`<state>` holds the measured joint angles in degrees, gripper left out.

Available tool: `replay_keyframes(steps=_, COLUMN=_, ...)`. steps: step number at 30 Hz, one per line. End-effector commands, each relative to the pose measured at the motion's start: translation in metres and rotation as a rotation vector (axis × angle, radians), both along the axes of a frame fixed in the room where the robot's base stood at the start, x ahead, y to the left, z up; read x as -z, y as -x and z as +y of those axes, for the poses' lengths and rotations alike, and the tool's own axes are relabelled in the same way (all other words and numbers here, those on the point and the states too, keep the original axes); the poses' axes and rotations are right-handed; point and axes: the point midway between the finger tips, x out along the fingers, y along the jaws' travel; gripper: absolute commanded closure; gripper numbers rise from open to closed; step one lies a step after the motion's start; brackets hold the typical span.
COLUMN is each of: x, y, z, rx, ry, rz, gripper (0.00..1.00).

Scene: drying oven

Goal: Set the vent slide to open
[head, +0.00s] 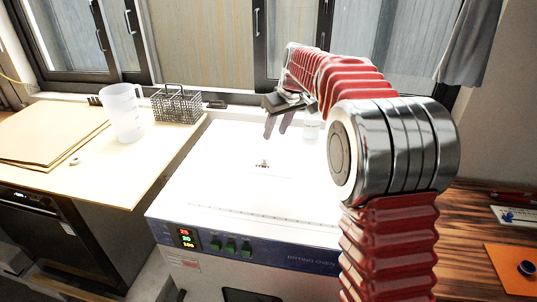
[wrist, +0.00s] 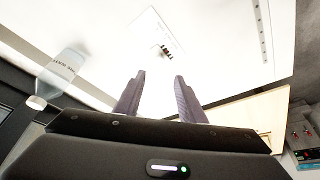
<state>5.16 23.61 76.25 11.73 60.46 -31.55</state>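The drying oven (head: 190,200) is a white box with a blue front panel; its bright white top also shows in the wrist view (wrist: 215,60). A small dark piece on the middle of the top, apparently the vent slide (head: 262,165), also shows in the wrist view (wrist: 166,50) beyond the fingertips. Its setting is too small to read. My gripper (head: 277,134) is above the back part of the oven top, fingers pointing down. In the wrist view the fingers (wrist: 159,76) stand apart with nothing between them.
A labelled translucent bottle (wrist: 62,72) stands near my gripper; it shows faintly in the head view (head: 312,129). On the left bench are a white jug (head: 122,113), a dark wire basket (head: 177,106) and brown sheets (head: 50,132). The oven top around the slide is clear.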

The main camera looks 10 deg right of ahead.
Motion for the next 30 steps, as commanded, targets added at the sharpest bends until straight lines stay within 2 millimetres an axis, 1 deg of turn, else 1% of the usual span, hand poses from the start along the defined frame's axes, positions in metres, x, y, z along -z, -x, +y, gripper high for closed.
replay_keyframes(steps=8, x=0.001, y=0.0, z=0.003, rx=-0.003, ry=0.001, rz=0.001, gripper=0.64)
replay_keyframes(steps=14, x=0.012, y=-0.004, z=0.004, rx=-0.004, ry=0.0, rz=0.002, gripper=0.64)
replay_keyframes(steps=20, x=0.037, y=-0.014, z=0.008, rx=-0.003, ry=0.0, rz=0.002, gripper=0.64)
replay_keyframes(steps=30, x=0.087, y=-0.032, z=0.017, rx=-0.004, ry=0.0, rz=0.003, gripper=0.64)
